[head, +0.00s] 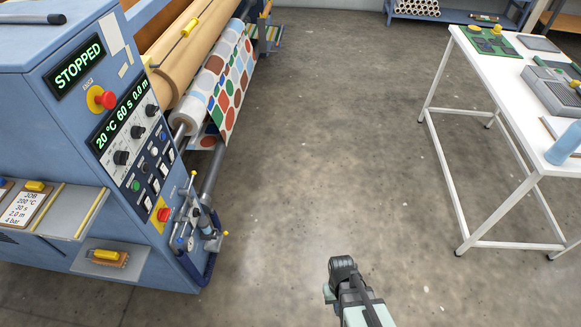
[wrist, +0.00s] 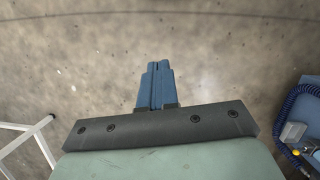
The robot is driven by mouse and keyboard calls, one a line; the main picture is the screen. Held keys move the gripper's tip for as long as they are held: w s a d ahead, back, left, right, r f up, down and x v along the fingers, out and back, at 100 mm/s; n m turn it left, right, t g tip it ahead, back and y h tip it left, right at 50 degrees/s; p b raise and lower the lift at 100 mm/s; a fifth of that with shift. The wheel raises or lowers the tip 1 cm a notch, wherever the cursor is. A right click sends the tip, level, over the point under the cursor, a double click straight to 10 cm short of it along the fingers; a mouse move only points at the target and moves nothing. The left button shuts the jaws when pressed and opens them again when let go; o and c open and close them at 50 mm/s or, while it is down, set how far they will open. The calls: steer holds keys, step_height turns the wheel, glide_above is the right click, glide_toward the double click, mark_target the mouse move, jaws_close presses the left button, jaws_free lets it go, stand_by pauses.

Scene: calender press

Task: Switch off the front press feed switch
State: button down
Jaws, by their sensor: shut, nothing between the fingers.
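The blue calender press (head: 40,95) stands at the left in the head view. Its end panel (head: 128,130) carries dark knobs, a green button (head: 136,186) and several small light switches (head: 149,203) below. Their labels are too small to read, so I cannot tell which one is the feed switch or how it is set. My gripper (wrist: 158,68) is shut and empty over bare floor in the wrist view, away from the press. Part of my arm shows at the bottom of the head view; the fingers cannot be made out there.
A display reads STOPPED (head: 79,68), beside a red emergency button (head: 106,99); another red button (head: 164,214) sits lower. Valves and hoses (head: 196,225) stick out at the press corner. A white table (head: 487,60) stands right. The floor (head: 320,150) between is clear.

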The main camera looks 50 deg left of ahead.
mark_target(164, 169)
steer(key=s+a+r+n+t+y, duration=0.1)
steer(key=s+a+r+n+y, duration=0.2)
steer(key=a, duration=0.9)
steer(key=s+a+r+n+t+y, duration=0.2)
steer(key=s+a+r, duration=0.15)
steer(key=a, duration=0.85)
steer(key=s+a+r+n+t+y, duration=0.1)
steer(key=s+a+r+n+y, duration=0.2)
steer(key=a, duration=0.9)
steer(key=a+r+n+y, duration=0.3)
steer(key=a+r+y, duration=0.3)
steer(key=a+r, duration=0.45)
steer(key=s+a+r+n+g+y, duration=0.2)
steer(key=s+a+r+n+y, duration=0.1)
steer(key=a+r+n+y, duration=0.3)
step_height(164, 169, up, 3)
steer(key=shift+s+f+n+y, duration=0.2)
steer(key=shift+s+n+y, duration=0.1)
steer(key=shift+s+y, duration=0.1)
steer(key=s+a+f, duration=0.1)
steer(key=s+a, duration=0.5)
steer(key=shift+f, duration=0.15)
steer(key=shift+s+a+f, duration=0.1)
steer(key=shift+s+a, duration=0.45)
steer(key=shift+d, duration=0.1)
